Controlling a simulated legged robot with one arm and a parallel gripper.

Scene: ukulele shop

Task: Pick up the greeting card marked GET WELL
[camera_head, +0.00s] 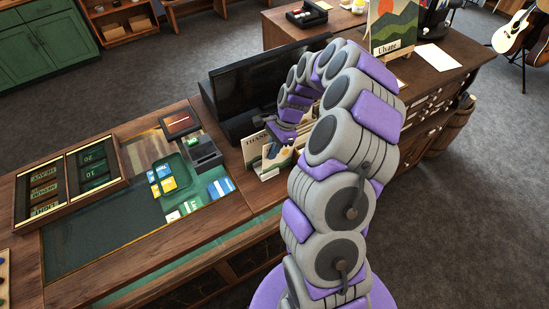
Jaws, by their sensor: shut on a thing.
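Greeting cards (254,150) stand in a small holder on the counter, in front of the black monitor. The lettering on them is too small and partly covered, so I cannot make out which one reads GET WELL. My gripper (279,143) is down at the right part of these cards, shut on what looks like a card. The arm and wrist hide most of the jaws and the held card's face.
A black monitor (265,80) stands close behind my gripper. To the left are a card reader (203,152), a green tray (178,176) with small coloured packets, and a framed display case (97,165). A landscape poster (393,25) stands behind my arm. The counter's dark left inlay is clear.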

